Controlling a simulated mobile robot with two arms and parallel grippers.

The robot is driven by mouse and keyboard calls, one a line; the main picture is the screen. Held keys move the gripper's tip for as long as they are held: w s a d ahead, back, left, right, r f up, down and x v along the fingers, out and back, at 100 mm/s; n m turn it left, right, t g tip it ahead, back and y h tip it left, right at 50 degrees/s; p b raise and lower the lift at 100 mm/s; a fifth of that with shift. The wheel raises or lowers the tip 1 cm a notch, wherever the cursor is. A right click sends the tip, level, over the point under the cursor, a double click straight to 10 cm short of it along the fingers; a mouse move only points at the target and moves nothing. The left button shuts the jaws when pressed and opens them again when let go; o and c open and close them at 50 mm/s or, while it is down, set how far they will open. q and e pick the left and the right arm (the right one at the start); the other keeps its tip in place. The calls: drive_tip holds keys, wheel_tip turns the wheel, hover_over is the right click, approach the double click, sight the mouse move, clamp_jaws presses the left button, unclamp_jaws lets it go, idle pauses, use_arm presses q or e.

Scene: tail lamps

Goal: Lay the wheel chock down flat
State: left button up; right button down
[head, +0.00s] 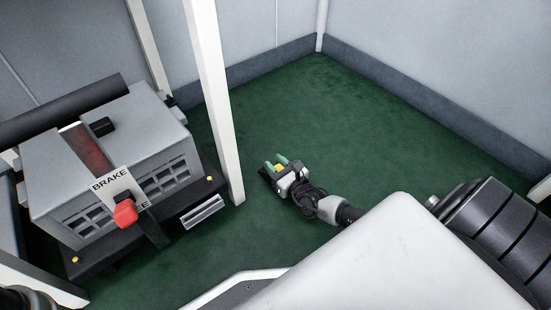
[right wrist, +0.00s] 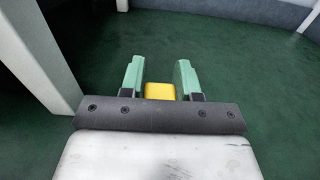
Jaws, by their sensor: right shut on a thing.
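The wheel chock (right wrist: 160,91) shows as a small yellow block between the fingers of my right gripper (right wrist: 160,76) in the right wrist view. In the head view my right gripper (head: 276,162), with pale green fingertips, is out over the green floor right of the white post. It is shut on the chock, of which only a bit of yellow (head: 278,168) shows there. The gripper hides most of the chock, so I cannot tell its tilt or whether it touches the floor. My left gripper is not in view.
A grey machine (head: 165,120) with a red-knobbed brake lever (head: 125,213) stands at the left. A white post (head: 213,95) rises between it and my right gripper. Green floor (head: 330,115) is clear beyond and right of the gripper, up to the grey walls.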

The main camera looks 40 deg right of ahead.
drive_tip(key=shift+r, duration=0.15)
drive_tip(key=c, duration=0.8)
unclamp_jaws()
drive_tip(key=shift+s, duration=0.15)
drive_tip(key=s+p, duration=0.1)
drive_tip(key=s, duration=0.2)
drive_tip(key=s+p, duration=0.2)
drive_tip(key=s, duration=0.2)
drive_tip(key=s+d+p, duration=0.1)
drive_tip(key=s+p, duration=0.1)
drive_tip(key=s, duration=0.1)
drive_tip(key=shift+s+r, duration=0.1)
drive_tip(key=shift+s, duration=0.75)
